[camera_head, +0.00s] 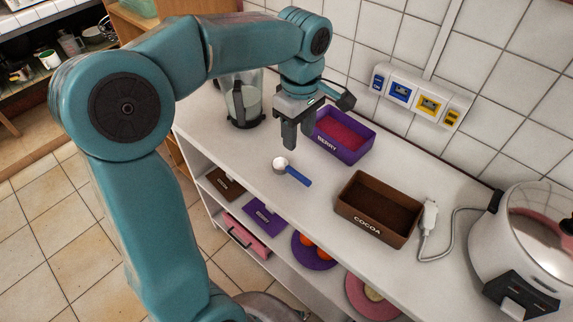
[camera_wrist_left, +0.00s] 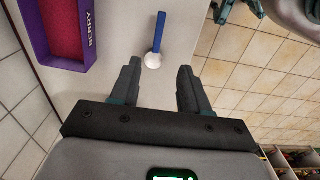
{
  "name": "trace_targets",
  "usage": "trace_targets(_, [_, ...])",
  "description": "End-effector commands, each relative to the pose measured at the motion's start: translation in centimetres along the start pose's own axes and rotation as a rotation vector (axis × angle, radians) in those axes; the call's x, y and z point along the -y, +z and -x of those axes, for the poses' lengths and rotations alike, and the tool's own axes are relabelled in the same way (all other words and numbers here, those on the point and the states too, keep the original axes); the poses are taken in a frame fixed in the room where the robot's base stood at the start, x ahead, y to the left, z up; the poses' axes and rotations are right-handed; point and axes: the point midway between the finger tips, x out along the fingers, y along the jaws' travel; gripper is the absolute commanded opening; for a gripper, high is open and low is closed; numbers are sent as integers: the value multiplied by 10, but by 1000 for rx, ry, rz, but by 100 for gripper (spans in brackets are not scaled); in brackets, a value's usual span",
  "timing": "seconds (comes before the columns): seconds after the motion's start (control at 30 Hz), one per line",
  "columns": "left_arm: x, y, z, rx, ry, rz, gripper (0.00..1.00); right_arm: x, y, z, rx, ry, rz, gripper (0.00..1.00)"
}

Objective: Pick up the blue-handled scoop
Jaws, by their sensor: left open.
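The blue-handled scoop (camera_head: 291,171) lies on the white counter, with white contents in its bowl and its handle pointing right and toward the front. It also shows in the left wrist view (camera_wrist_left: 158,36), with its bowl nearer the jaws than its handle. My left gripper (camera_head: 296,135) is above the counter, behind the scoop in the head view, pointing down. Its two fingers are apart with nothing between them, as the left wrist view shows (camera_wrist_left: 160,80). The scoop is beyond the fingertips there, not touched.
A purple BERRY box (camera_head: 341,138) with red contents stands close to the left gripper. A brown COCOA box (camera_head: 378,209) stands to the right. A blender jug (camera_head: 243,100) is behind left, and a shiny appliance (camera_head: 520,245) is at right. Counter around the scoop is clear.

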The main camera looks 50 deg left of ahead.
Motion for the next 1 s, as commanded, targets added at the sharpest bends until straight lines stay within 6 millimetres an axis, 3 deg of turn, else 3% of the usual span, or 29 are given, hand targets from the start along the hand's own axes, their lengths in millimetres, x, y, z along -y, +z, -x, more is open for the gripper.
trace_targets(0.1, [4,-1,-32,0,-7,0,46,-2,0,-4,0,0,0,43])
trace_targets(0.3, [4,-1,-73,0,-5,1,46,-2,0,-7,0,0,0,43])
trace_targets(0.57, [2,-1,-95,0,-4,0,46,-2,0,-7,0,0,0,43])
trace_targets(0.8, [-2,-3,-132,0,-4,1,46,-2,0,-5,0,0,0,43])
trace_targets(1.0, [-4,-3,-140,0,-1,1,46,-2,0,-5,0,0,0,43])
